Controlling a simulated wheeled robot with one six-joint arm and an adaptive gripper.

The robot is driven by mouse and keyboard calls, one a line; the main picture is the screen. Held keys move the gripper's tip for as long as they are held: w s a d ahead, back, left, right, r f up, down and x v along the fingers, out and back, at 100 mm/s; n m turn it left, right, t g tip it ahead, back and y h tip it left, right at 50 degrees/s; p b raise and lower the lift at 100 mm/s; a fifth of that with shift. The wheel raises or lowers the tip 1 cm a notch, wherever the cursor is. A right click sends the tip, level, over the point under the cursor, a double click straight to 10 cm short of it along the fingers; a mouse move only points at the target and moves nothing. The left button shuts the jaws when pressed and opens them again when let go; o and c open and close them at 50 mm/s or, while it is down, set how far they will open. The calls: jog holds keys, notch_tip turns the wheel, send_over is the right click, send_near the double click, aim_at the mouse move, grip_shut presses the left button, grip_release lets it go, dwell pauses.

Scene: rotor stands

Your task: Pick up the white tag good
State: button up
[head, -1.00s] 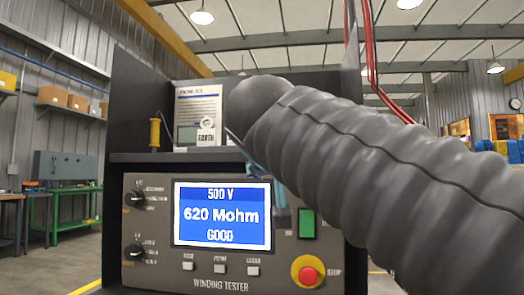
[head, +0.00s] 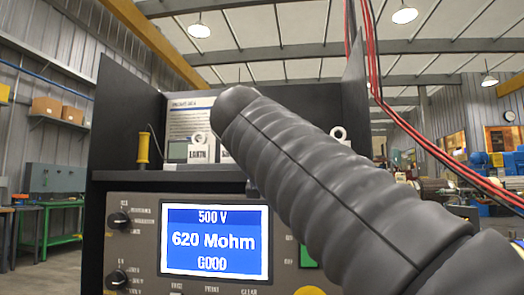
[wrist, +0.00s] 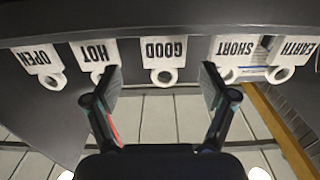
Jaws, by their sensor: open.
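My gripper (wrist: 161,72) is open, with one finger on each side of that tag's ring end and visible gaps between. The fingers hold nothing. In the head view my arm hides the GOOD tag and my gripper.
The OPEN tag (wrist: 42,64) and EARTH tag (wrist: 291,55) are farther out. The winding tester (head: 150,215) stands below the shelf (head: 165,177).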

jog(key=shift+w+d+f+p, duration=0.15)
jog(key=shift+w+p, duration=0.25)
jog(key=shift+w, duration=1)
jog(key=shift+w+d+f+p, duration=0.1)
jog(key=shift+w+p, duration=0.25)
jog(key=shift+w, duration=1)
jog(key=c, duration=1)
